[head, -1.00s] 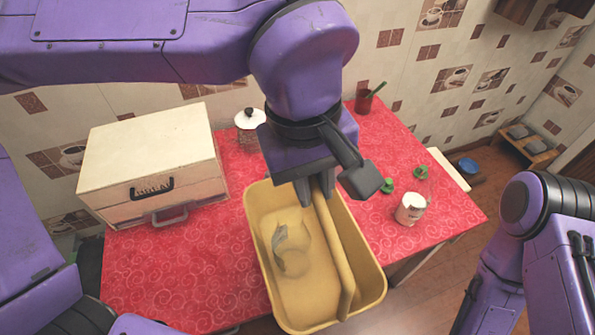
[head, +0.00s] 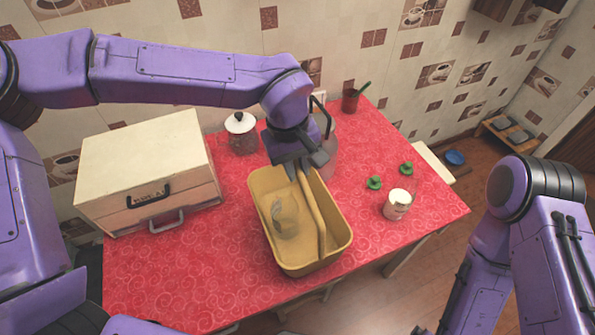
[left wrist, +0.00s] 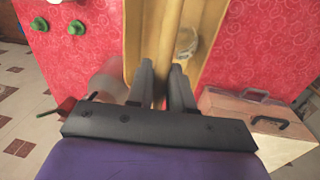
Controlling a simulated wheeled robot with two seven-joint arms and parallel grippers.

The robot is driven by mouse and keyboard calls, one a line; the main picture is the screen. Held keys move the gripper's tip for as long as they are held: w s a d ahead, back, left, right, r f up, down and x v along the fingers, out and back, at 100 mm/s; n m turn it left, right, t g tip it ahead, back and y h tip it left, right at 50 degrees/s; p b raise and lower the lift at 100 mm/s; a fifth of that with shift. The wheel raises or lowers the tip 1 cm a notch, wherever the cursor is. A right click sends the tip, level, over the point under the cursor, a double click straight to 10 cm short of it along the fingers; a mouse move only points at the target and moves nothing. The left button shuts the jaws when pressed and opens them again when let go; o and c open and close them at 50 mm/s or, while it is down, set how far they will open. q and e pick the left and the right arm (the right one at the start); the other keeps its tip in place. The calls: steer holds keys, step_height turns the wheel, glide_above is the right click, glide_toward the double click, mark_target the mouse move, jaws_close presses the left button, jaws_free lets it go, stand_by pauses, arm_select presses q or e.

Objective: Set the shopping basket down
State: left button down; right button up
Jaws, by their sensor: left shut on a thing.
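The yellow shopping basket (head: 338,241) is over the front middle of the red counter (head: 190,275). It looks low, at or close to the counter top; whether its base touches is hard to tell. A clear glass-like item (head: 286,218) lies inside it. My left gripper (head: 304,167) is at the far end of the basket, shut on its handle (head: 315,212). In the left wrist view, the fingers (left wrist: 162,75) straddle the handle (left wrist: 170,35), with the basket (left wrist: 132,40) beyond. My right arm shows at the right, but its gripper is out of view.
A cream drawer box (head: 140,165) stands left. A white-lidded jar (head: 241,135) and a red cup (head: 350,101) stand at the back. Two green items (head: 374,183) and a white-topped container (head: 398,204) are to the right. The front left counter is clear.

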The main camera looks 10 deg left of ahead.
arm_select(q)
steer(key=shift+f, duration=1.3)
steer(key=shift+s, duration=0.1)
steer(key=c, duration=1)
jaws_free()
